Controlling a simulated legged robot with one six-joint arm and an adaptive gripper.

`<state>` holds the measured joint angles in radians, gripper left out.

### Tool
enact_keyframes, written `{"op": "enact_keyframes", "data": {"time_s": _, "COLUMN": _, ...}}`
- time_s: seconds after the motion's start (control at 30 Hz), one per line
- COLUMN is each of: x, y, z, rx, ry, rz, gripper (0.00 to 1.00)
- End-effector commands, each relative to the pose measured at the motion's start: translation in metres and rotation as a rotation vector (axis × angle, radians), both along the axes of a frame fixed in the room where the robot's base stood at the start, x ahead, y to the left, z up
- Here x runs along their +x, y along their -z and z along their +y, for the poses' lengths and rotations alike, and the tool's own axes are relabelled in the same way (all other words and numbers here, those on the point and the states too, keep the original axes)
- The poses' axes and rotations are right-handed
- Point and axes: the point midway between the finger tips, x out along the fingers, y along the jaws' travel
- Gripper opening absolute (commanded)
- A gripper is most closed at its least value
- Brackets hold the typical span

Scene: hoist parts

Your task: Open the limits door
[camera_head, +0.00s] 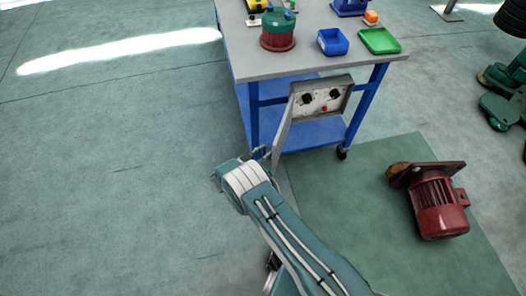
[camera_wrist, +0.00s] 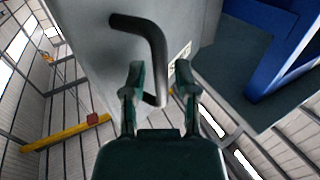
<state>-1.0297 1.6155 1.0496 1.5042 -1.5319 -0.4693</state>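The limits door is a grey panel (camera_head: 283,125) swung outward from the left side of a grey control box (camera_head: 320,98) under the workbench top. The box's inside panel with black and red knobs shows. In the wrist view the door (camera_wrist: 95,60) fills the upper middle and carries a bent black handle (camera_wrist: 156,50). My gripper (camera_wrist: 158,78) is open, with one dark green finger on each side of the handle's lower part. Small gaps show beside the handle; I cannot tell whether a finger touches it. In the head view my gripper (camera_head: 263,153) is small, by the door's lower edge.
The workbench (camera_head: 300,66) with blue legs holds a red-green pot (camera_head: 278,31), a blue bin (camera_head: 332,42) and a green tray (camera_head: 379,41). A red motor (camera_head: 438,207) lies on the green mat (camera_head: 350,215) to the right. The floor at left is clear.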

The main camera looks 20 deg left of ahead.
Motion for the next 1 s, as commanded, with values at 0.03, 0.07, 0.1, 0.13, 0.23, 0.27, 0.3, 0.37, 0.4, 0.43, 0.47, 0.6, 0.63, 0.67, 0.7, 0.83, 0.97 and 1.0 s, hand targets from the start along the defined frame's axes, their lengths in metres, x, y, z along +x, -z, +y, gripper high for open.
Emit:
{"op": "enact_keyframes", "data": {"time_s": 0.03, "x": 0.0, "y": 0.0, "z": 0.0, "rx": 0.001, "ry": 0.0, "rz": 0.0, "gripper": 0.51}}
{"op": "enact_keyframes", "data": {"time_s": 0.07, "x": 0.0, "y": 0.0, "z": 0.0, "rx": 0.001, "ry": 0.0, "rz": 0.0, "gripper": 0.51}}
{"op": "enact_keyframes", "data": {"time_s": 0.1, "x": 0.0, "y": 0.0, "z": 0.0, "rx": 0.001, "ry": 0.0, "rz": 0.0, "gripper": 0.51}}
{"op": "enact_keyframes", "data": {"time_s": 0.13, "x": 0.0, "y": -0.001, "z": 0.0, "rx": 0.001, "ry": 0.0, "rz": 0.0, "gripper": 0.51}}
{"op": "enact_keyframes", "data": {"time_s": 0.23, "x": 0.0, "y": -0.001, "z": 0.0, "rx": 0.001, "ry": 0.0, "rz": 0.0, "gripper": 0.51}}
{"op": "enact_keyframes", "data": {"time_s": 0.27, "x": 0.0, "y": -0.001, "z": 0.0, "rx": 0.002, "ry": 0.001, "rz": -0.001, "gripper": 0.51}}
{"op": "enact_keyframes", "data": {"time_s": 0.3, "x": 0.0, "y": -0.001, "z": 0.0, "rx": 0.001, "ry": 0.0, "rz": -0.002, "gripper": 0.51}}
{"op": "enact_keyframes", "data": {"time_s": 0.37, "x": -0.002, "y": -0.001, "z": 0.001, "rx": 0.001, "ry": 0.0, "rz": -0.002, "gripper": 0.51}}
{"op": "enact_keyframes", "data": {"time_s": 0.4, "x": -0.004, "y": -0.001, "z": 0.003, "rx": 0.001, "ry": -0.001, "rz": -0.002, "gripper": 0.51}}
{"op": "enact_keyframes", "data": {"time_s": 0.43, "x": -0.007, "y": -0.001, "z": 0.004, "rx": 0.001, "ry": -0.001, "rz": -0.002, "gripper": 0.51}}
{"op": "enact_keyframes", "data": {"time_s": 0.47, "x": -0.011, "y": -0.001, "z": 0.006, "rx": 0.001, "ry": -0.002, "rz": -0.002, "gripper": 0.51}}
{"op": "enact_keyframes", "data": {"time_s": 0.6, "x": -0.034, "y": 0.0, "z": 0.019, "rx": 0.0, "ry": -0.004, "rz": -0.001, "gripper": 0.51}}
{"op": "enact_keyframes", "data": {"time_s": 0.63, "x": -0.04, "y": 0.0, "z": 0.022, "rx": 0.0, "ry": -0.004, "rz": -0.001, "gripper": 0.51}}
{"op": "enact_keyframes", "data": {"time_s": 0.67, "x": -0.046, "y": 0.0, "z": 0.025, "rx": 0.0, "ry": -0.005, "rz": -0.002, "gripper": 0.51}}
{"op": "enact_keyframes", "data": {"time_s": 0.7, "x": -0.053, "y": 0.0, "z": 0.028, "rx": 0.0, "ry": -0.003, "rz": -0.002, "gripper": 0.51}}
{"op": "enact_keyframes", "data": {"time_s": 0.83, "x": -0.077, "y": 0.0, "z": 0.041, "rx": 0.001, "ry": -0.004, "rz": -0.003, "gripper": 0.51}}
{"op": "enact_keyframes", "data": {"time_s": 0.97, "x": -0.095, "y": 0.0, "z": 0.049, "rx": 0.0, "ry": -0.003, "rz": -0.001, "gripper": 0.51}}
{"op": "enact_keyframes", "data": {"time_s": 1.0, "x": -0.099, "y": 0.001, "z": 0.051, "rx": 0.0, "ry": -0.001, "rz": -0.001, "gripper": 0.51}}
